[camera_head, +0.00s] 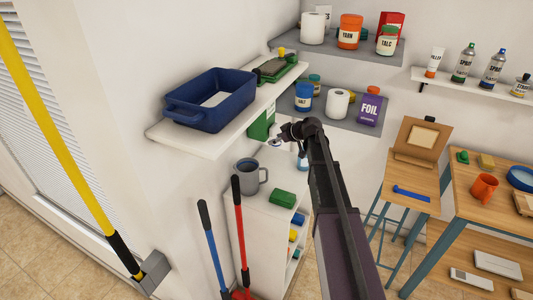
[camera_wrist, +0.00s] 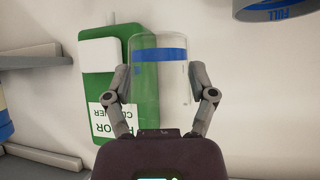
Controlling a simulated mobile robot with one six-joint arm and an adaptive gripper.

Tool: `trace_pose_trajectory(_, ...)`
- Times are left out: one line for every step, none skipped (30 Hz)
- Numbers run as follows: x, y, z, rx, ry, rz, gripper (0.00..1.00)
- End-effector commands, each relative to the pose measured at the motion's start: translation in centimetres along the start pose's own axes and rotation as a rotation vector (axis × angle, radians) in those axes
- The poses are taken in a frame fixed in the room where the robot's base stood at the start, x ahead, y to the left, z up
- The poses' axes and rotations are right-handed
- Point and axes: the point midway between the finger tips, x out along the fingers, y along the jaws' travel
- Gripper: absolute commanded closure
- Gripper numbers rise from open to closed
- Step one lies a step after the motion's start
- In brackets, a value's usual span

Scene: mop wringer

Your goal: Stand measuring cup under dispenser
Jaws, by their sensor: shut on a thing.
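The measuring cup (camera_wrist: 174,82) is clear with a blue band. My gripper (camera_wrist: 160,76) is shut on it, one finger on each side. In the head view the dispenser (camera_head: 262,124) is below the shelf, partly hidden. I cannot tell the gap between cup and dispenser.
A white wall shelf (camera_head: 215,140) with a blue tub (camera_head: 210,100) overhangs the dispenser. A grey mug (camera_head: 250,176) and a green block (camera_head: 282,197) stand on the white cabinet below. Blue and red handles (camera_head: 240,230) rise in front.

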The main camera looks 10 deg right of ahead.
Motion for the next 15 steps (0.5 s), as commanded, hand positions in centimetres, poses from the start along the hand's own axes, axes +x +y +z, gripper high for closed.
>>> trace_pose_trajectory(-1.1, 0.0, -1.4, 0.0, 0.0, 0.0, 0.57)
trace_pose_trajectory(-1.4, 0.0, -1.8, 0.0, 0.0, 0.0, 0.57)
trace_pose_trajectory(-1.8, 0.0, -2.3, 0.0, 0.0, 0.0, 0.57)
trace_pose_trajectory(-2.1, 0.0, -2.7, 0.0, 0.0, 0.0, 0.57)
trace_pose_trajectory(-2.4, 0.0, -3.1, 0.0, 0.0, 0.0, 0.57)
trace_pose_trajectory(-2.8, 0.0, -3.6, 0.0, 0.0, 0.0, 0.57)
trace_pose_trajectory(-3.0, 0.0, -4.0, 0.0, 0.0, 0.0, 0.57)
trace_pose_trajectory(-3.3, 0.0, -4.4, 0.0, 0.0, 0.0, 0.57)
trace_pose_trajectory(-3.7, 0.0, -4.9, 0.0, 0.0, 0.0, 0.57)
trace_pose_trajectory(-4.0, 0.0, -5.2, 0.0, 0.0, 0.0, 0.57)
trace_pose_trajectory(-4.2, 0.0, -5.5, 0.0, 0.0, 0.0, 0.57)
trace_pose_trajectory(-4.5, 0.0, -5.9, 0.0, 0.0, 0.0, 0.57)
trace_pose_trajectory(-4.7, 0.0, -6.2, 0.0, 0.0, 0.0, 0.57)
trace_pose_trajectory(-4.9, 0.0, -6.4, 0.0, 0.0, 0.0, 0.57)
trace_pose_trajectory(-5.1, 0.0, -6.7, 0.0, 0.0, 0.0, 0.57)
